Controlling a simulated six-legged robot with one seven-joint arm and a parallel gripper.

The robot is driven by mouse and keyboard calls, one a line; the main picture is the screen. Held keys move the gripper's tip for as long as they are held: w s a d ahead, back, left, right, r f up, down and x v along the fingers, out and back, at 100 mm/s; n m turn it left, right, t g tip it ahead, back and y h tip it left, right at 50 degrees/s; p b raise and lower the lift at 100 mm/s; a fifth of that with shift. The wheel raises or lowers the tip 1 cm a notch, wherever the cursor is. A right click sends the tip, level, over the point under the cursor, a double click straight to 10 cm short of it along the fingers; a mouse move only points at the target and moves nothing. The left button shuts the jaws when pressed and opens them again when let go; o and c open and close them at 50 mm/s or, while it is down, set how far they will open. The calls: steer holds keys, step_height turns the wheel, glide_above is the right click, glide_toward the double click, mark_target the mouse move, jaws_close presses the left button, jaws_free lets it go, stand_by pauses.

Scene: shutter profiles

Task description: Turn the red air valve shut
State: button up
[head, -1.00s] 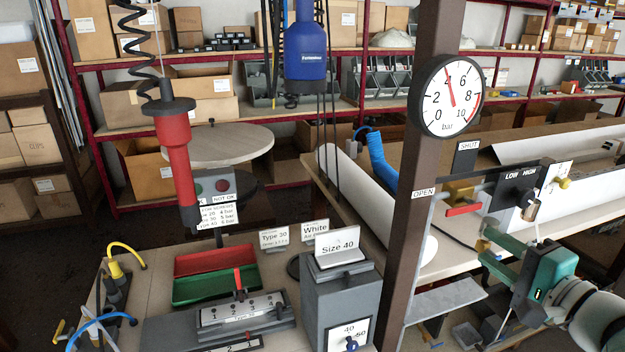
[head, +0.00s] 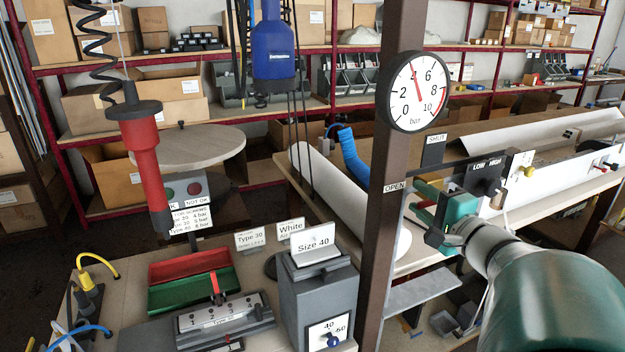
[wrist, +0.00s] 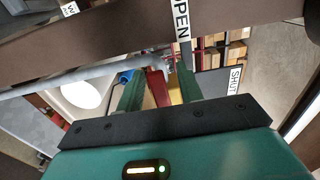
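The red valve handle (wrist: 157,87) shows in the wrist view between my two green fingers, near the OPEN label (wrist: 181,18). The yellow valve body (wrist: 173,82) is behind it. My gripper (head: 414,199) is at the valve in the head view, its fingers spread. It also shows in the wrist view (wrist: 160,92), with gaps beside the handle; I cannot tell if a finger touches it. My gripper hides the handle in the head view. The SHUT label (head: 435,140) is up and right of the OPEN label (head: 395,187).
A brown post (head: 383,150) stands just left of my gripper, with a pressure gauge (head: 417,92) reading about 4 bar. A LOW/HIGH box (head: 487,178) is close on the right. A grey shelf (head: 427,288) lies below. A red tool (head: 143,150) hangs at left.

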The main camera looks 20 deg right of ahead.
steer(key=shift+w, duration=0.4)
jaws_close()
